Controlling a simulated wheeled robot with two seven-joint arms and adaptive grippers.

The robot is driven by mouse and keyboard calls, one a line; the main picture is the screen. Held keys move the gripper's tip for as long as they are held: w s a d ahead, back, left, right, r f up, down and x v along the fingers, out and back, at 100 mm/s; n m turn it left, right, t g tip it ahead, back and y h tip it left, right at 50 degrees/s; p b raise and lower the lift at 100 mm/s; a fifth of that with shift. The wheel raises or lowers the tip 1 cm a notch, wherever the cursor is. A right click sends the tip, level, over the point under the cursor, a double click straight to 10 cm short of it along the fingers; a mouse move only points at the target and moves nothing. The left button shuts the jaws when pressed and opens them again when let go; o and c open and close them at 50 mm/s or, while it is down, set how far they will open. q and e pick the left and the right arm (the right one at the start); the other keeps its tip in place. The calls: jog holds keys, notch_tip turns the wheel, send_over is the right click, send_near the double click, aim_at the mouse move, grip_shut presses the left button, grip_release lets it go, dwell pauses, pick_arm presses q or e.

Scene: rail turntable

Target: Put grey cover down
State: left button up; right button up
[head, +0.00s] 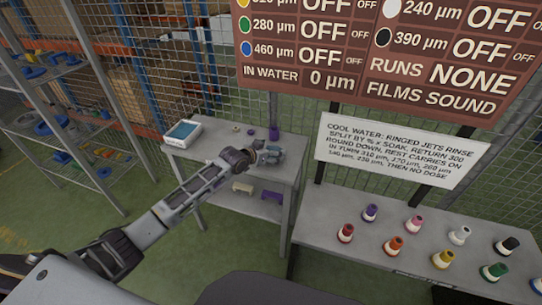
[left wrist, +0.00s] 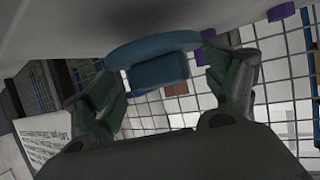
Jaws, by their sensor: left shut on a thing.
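My left gripper (head: 259,153) reaches in over the grey side table (head: 222,155) near its front right part. It is shut on a blue-grey piece, the grey cover (head: 273,155), which is small and partly hidden by the fingers. In the left wrist view the cover (left wrist: 158,70) is a rounded blue-grey shape between the two dark fingers (left wrist: 165,85), close to the pale grey table surface (left wrist: 100,25). I cannot tell whether it touches the table. My right gripper is not in view.
A white tray with a blue inside (head: 182,133) stands at the table's left. A purple cup (head: 274,133) and small rings (head: 237,129) are at the back. Cream (head: 242,188) and purple (head: 272,196) pieces lie on the lower shelf. Several coloured bottles (head: 394,245) stand on the right bench.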

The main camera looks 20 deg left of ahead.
pick_arm(q)
jog(key=shift+f, duration=1.25)
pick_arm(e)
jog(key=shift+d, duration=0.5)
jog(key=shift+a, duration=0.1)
pick_arm(q)
jog(key=o, duration=1)
jog(key=shift+f, duration=0.15)
jog(key=shift+o, duration=1)
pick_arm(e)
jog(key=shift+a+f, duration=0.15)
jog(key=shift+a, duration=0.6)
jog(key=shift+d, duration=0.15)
